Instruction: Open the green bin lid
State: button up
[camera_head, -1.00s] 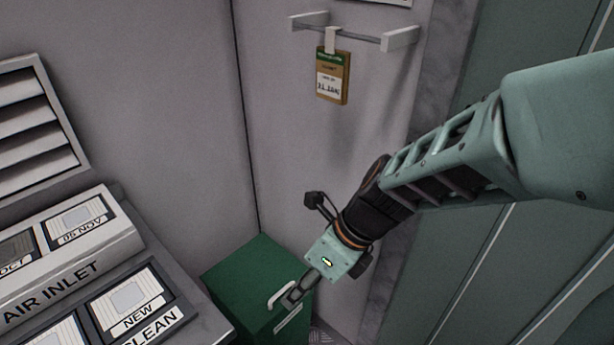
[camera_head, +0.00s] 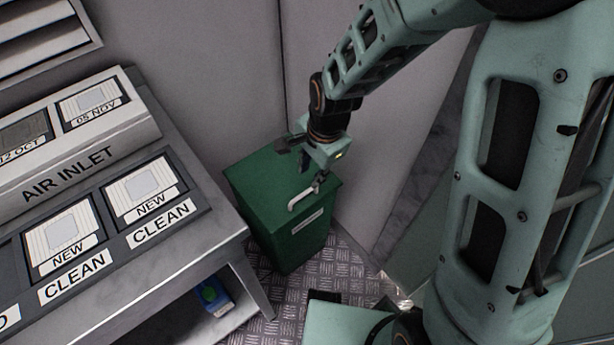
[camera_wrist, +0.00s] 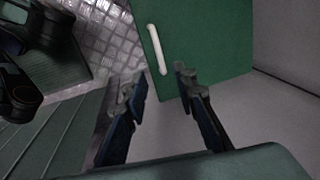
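The green bin (camera_head: 272,205) stands on the floor in the corner, with its green lid (camera_head: 262,180) down. A white bar handle (camera_head: 302,196) sits near the lid's front edge, and a pale label is on the bin's front. My gripper (camera_head: 312,180) is just above the lid by the handle's upper right end. In the wrist view my gripper (camera_wrist: 158,80) is open, with its two fingers apart and nothing between them. The white handle (camera_wrist: 156,48) lies just beyond the fingertips, in line with the gap, on the green lid (camera_wrist: 205,40). Contact is not visible.
A grey bench (camera_head: 200,238) with filter slots and an AIR INLET panel stands left of the bin. A blue item (camera_head: 214,296) lies beneath it. Walls close in behind and to the right of the bin. Metal tread floor (camera_head: 345,262) is bare in front.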

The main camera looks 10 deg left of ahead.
aim_at(305, 193)
jog(key=f+b, duration=0.1)
jog(key=f, duration=0.2)
jog(key=a+f+b, duration=0.1)
jog(key=f, duration=0.2)
jog(key=w+f+b, duration=0.1)
jog(key=f, duration=0.3)
jog(key=shift+w+a, duration=0.1)
jog(key=shift+a, duration=0.15)
jog(key=shift+r, duration=0.1)
jog(key=shift+c, duration=0.6)
grip_shut()
